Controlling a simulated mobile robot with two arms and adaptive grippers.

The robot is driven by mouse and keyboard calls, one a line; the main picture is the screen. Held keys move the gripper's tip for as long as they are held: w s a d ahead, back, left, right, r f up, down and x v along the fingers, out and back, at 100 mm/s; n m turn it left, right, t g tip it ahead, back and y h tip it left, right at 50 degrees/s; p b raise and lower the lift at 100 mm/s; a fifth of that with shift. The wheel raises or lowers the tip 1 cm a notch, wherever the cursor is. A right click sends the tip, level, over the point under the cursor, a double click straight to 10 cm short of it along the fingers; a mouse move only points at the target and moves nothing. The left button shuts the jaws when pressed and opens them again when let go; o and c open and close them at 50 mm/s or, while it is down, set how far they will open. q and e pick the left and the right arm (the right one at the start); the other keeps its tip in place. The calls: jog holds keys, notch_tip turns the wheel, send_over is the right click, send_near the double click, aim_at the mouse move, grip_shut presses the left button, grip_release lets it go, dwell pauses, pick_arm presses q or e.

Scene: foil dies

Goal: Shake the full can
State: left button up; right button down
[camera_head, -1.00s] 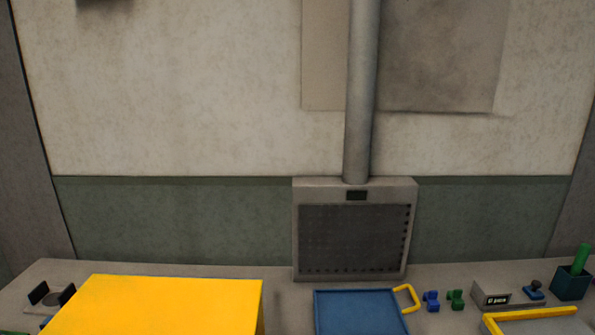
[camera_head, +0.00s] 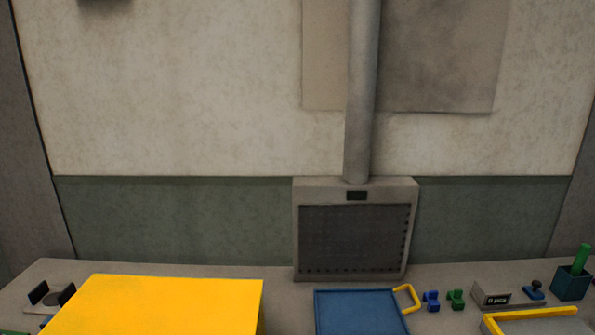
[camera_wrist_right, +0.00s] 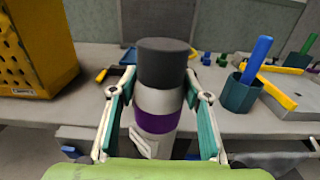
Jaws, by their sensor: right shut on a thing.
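A can (camera_wrist_right: 157,100) with a dark grey top, a white body and a purple band shows in the right wrist view. My right gripper (camera_wrist_right: 160,105) is shut on it, one finger on each side. The can is upright in that picture, in front of the bench edge. Its lower end is hidden by the light green part at the bottom of the view. The can does not show in the head view. My left gripper is in neither view.
A yellow box (camera_head: 160,305) stands on the bench at the left. A blue tray (camera_head: 360,312), small blue and green pieces (camera_head: 443,301), and a dark teal cup (camera_head: 571,283) holding a green stick are at the right. A grey vented unit (camera_head: 354,235) stands at the back.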

jog(key=shift+w+r, duration=0.2)
jog(key=shift+r, duration=3.05)
jog(key=shift+s, duration=0.1)
